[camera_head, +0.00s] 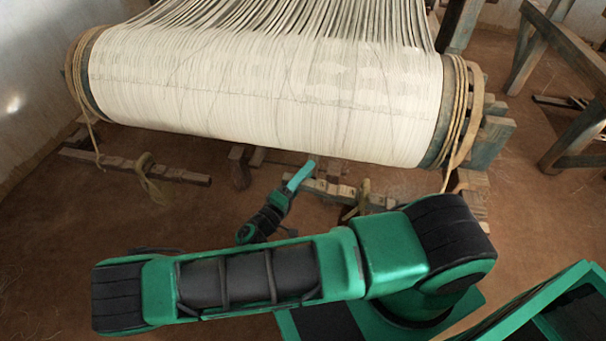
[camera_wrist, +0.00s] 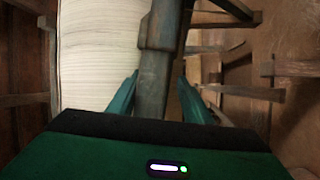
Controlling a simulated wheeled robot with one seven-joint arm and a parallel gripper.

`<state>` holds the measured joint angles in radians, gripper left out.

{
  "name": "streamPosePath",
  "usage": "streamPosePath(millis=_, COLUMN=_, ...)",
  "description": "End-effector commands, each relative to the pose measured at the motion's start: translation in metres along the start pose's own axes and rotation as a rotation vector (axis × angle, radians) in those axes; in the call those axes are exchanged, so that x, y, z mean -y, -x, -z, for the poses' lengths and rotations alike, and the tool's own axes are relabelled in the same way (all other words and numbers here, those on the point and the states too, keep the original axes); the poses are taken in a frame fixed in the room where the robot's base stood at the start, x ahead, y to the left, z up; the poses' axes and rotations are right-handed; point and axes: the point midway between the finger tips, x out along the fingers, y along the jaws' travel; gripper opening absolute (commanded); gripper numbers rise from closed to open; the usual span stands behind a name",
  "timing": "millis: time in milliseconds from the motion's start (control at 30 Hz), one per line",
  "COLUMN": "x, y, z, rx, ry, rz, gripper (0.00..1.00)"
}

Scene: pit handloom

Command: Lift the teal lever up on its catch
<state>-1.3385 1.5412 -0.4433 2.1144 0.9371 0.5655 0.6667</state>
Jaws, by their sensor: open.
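The lever appears to be the weathered grey-teal bar (camera_wrist: 152,88) in the wrist view. It runs up from behind my gripper's body, with a thicker band higher up. My gripper (camera_wrist: 157,92) has its two teal fingers apart, one on each side of this bar. A gap shows on both sides of it; I cannot tell how deep between the fingers it lies. In the head view, my gripper (camera_head: 299,176) is below the front of the cloth roll, and I cannot pick out the lever there. The catch cannot be made out.
The wide white cloth roll (camera_head: 265,95) lies above and behind my gripper, with rope-wound ends. Low wooden rails (camera_head: 345,190) with pegs stand just beyond it. A timber frame (camera_head: 560,70) stands at the right. Bare floor (camera_head: 55,235) is open at the left.

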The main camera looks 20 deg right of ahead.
Motion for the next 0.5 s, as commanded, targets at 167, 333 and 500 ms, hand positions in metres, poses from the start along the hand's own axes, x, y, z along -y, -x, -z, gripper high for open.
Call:
streamPosePath(millis=167, x=0.001, y=0.017, z=0.001, rx=-0.003, ry=-0.001, rz=0.002, gripper=0.45)
streamPosePath(millis=333, x=0.001, y=0.049, z=0.002, rx=-0.004, ry=-0.002, rz=0.004, gripper=0.45)
streamPosePath(millis=500, x=0.002, y=0.079, z=0.002, rx=-0.003, ry=-0.001, rz=0.004, gripper=0.45)
